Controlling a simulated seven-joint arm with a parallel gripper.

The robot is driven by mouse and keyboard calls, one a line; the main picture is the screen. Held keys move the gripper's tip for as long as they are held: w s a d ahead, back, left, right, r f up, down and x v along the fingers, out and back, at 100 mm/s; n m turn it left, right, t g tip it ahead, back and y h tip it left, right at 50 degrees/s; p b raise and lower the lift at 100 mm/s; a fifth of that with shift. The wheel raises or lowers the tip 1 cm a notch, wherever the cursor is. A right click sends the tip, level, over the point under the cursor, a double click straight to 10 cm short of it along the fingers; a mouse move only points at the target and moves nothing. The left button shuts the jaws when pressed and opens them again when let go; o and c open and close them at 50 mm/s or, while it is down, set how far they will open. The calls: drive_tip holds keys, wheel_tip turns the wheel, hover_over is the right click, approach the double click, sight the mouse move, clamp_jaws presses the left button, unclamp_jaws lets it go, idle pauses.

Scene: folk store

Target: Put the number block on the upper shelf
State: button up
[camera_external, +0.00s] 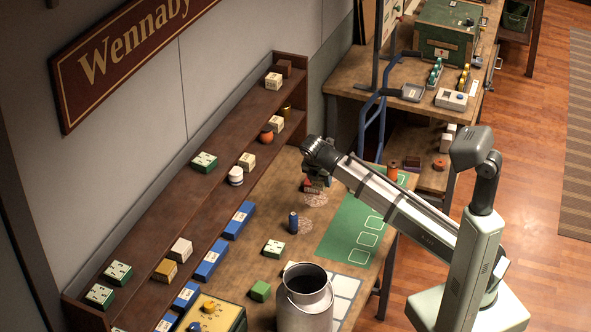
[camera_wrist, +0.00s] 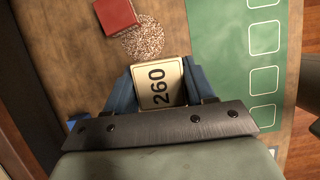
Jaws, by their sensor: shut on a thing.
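My gripper (camera_wrist: 160,70) is shut on a cream number block (camera_wrist: 170,98) marked "260", held between its two blue fingers in the wrist view. In the external view my gripper (camera_external: 316,184) is over the far part of the wooden table, and the held block is too small to make out there. The upper shelf (camera_external: 165,212) is the top board of the brown rack along the wall, left of my gripper.
The lower shelf holds a white jar (camera_external: 235,176), an orange round thing (camera_external: 266,136) and blocks.

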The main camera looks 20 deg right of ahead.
drive_tip(key=w+a+r, duration=0.1)
drive_tip(key=a+r, duration=0.9)
drive_tip(key=r, duration=0.1)
wheel_tip(320, 180, up, 24)
drive_tip(key=n+t+y, duration=0.1)
drive_tip(key=n+y, duration=0.2)
drive_tip(key=n, duration=0.6)
hover_over(224, 139)
drive_tip(key=s, duration=0.2)
drive_tip(key=shift+t, duration=0.3)
drive_tip(key=shift+w+f, duration=0.15)
drive_tip(key=shift+f, duration=2.25)
drive_tip(key=shift+w+f, duration=0.15)
drive_tip(key=shift+f, duration=2.25)
drive_tip(key=shift+f, duration=0.15)
drive_tip(key=o, duration=1)
drive_tip(key=v, duration=1.2)
drive_tip(key=shift+d, duration=0.15)
